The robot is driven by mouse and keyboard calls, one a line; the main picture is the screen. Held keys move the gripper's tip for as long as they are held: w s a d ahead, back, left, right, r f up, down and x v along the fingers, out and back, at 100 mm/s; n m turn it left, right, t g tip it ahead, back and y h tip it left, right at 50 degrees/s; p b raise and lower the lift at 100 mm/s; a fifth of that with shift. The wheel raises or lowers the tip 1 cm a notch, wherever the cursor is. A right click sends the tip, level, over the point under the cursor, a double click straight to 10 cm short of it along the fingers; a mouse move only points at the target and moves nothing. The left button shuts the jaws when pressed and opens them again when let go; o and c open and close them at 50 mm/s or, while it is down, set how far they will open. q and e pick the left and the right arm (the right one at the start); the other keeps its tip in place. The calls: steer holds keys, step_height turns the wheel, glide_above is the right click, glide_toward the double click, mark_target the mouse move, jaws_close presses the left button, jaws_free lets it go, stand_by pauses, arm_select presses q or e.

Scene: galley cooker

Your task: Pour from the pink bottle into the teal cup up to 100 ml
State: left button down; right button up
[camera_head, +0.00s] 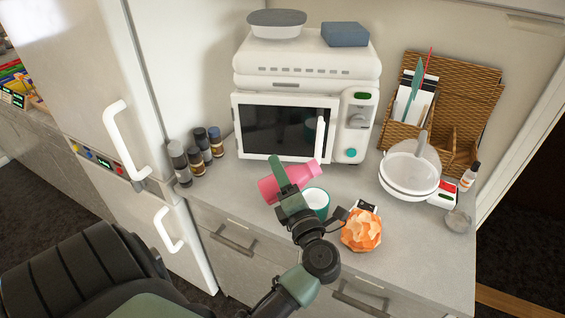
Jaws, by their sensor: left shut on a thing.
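The pink bottle (300,175) is tipped far over, its narrower end toward the upper right. My left gripper (282,180) is shut on the bottle around its middle, and a green finger crosses in front of it. The teal cup (317,203) stands upright on the counter, just right of the gripper and below the bottle in the picture. Its white inside shows, but my gripper hides part of its side. I cannot tell the liquid level, and no stream shows. My right gripper is not in view.
An orange faceted object (361,231) sits close right of the cup. A white microwave (348,155) stands behind. Several dark-capped jars (180,165) are at left. A white sieve-topped bowl (410,180) and wicker organiser (465,100) stand at right. The front-right counter (420,270) is clear.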

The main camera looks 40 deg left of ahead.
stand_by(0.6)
arm_select(q)
steer(key=shift+s+a+r+m+t+p, duration=0.15)
steer(key=shift+m+t+p, duration=0.15)
steer(key=shift+m+p, duration=0.95)
steer(key=shift+p, duration=0.4)
steer(key=shift+m+p, duration=0.3)
steer(key=shift+m, duration=0.05)
steer(key=shift+m+h+p, duration=0.3)
steer(key=shift+m+p, duration=0.3)
steer(key=shift+p, duration=0.15)
stand_by(2.6)
steer(key=shift+r+m+p, duration=0.1)
steer(key=shift+m+p, duration=0.3)
steer(key=shift+p, duration=0.3)
stand_by(1.4)
